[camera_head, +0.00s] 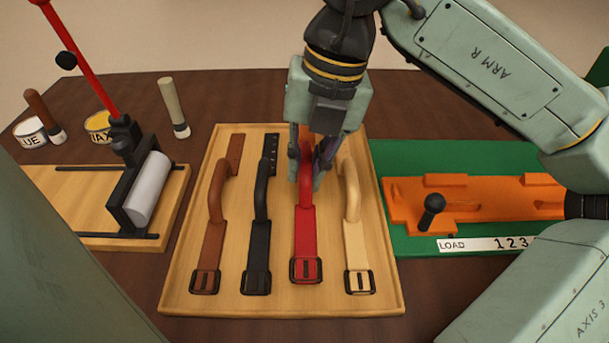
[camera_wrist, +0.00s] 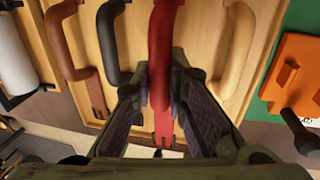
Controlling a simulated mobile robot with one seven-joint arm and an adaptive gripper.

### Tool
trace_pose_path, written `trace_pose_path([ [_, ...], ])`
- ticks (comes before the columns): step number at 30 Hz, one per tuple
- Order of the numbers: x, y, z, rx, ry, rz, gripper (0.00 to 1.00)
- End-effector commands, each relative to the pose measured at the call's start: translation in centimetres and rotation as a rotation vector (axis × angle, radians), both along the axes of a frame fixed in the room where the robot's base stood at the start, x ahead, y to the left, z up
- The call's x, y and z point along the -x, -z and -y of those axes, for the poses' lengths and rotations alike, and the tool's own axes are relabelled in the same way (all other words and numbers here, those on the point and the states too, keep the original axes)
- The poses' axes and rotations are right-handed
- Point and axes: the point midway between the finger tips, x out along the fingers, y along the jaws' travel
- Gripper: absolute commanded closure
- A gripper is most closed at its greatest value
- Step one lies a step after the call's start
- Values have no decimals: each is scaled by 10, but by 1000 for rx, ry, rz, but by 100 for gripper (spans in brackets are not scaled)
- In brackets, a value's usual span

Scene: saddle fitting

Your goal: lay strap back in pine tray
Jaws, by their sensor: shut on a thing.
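The pine tray (camera_head: 327,301) lies in the middle of the table. In the wrist view the red strap (camera_wrist: 161,60) runs between the two fingers.
A roller press with a red lever (camera_head: 80,60) and grey roller (camera_head: 150,190) stands left. Glue and wax pots (camera_head: 98,126) and brushes stand behind it. An orange fixture (camera_head: 465,200) on a green base is right of the tray. The tray's near strip is bare.

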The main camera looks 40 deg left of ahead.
Motion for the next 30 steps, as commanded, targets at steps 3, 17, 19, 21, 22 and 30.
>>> trace_pose_path([
  [3,0,16,0,-1,-1,-3,100],
  [17,0,36,0,0,1,0,100],
  [19,0,34,0,0,0,0,83],
  [21,0,34,0,0,0,0,79],
  [22,0,34,0,0,1,0,77],
  [30,0,34,0,-1,1,-1,66],
])
